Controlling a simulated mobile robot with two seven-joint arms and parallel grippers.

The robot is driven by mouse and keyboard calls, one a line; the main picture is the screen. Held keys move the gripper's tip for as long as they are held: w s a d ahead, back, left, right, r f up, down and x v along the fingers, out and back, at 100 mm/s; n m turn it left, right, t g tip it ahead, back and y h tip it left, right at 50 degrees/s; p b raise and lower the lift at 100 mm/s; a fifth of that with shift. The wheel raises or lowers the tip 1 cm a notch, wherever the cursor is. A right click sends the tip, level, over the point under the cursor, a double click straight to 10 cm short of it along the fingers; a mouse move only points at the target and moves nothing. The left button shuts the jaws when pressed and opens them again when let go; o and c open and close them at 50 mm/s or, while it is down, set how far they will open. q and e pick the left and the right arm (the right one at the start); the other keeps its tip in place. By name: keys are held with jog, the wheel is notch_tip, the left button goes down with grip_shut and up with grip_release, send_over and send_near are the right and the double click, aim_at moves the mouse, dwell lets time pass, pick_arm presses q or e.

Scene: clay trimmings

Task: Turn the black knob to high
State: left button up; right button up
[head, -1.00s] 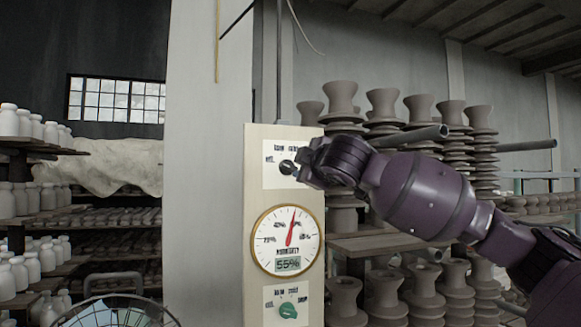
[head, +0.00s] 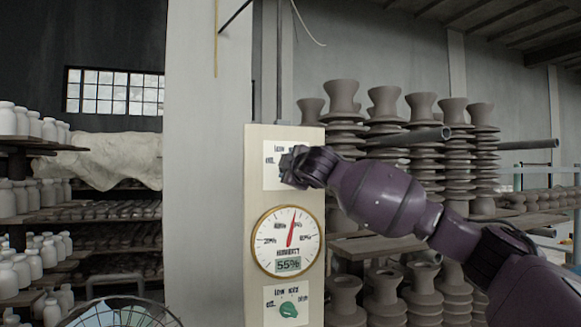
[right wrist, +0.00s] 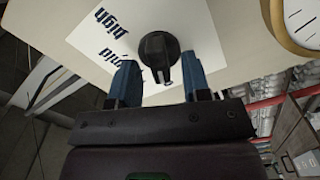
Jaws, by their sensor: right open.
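The black knob (right wrist: 158,50) sits on a white label plate (right wrist: 110,28) with dark lettering, including "mid" and "high" seen upside down. In the right wrist view my right gripper (right wrist: 160,66) is open, with its two blue fingers on either side of the knob's near part; I cannot tell if they touch it. In the head view my right gripper (head: 289,168) reaches in from the right to the upper plate (head: 272,178) and hides the knob there. The knob's setting is hard to read. My left gripper is not in view.
The pale panel (head: 251,200) also carries a round humidity gauge (head: 270,250) reading 55% and a green knob (head: 288,309) below it. Stacked clay pots (head: 384,102) stand behind my right arm. Shelves of white jars (head: 20,188) are at left.

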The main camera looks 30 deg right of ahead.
grip_shut()
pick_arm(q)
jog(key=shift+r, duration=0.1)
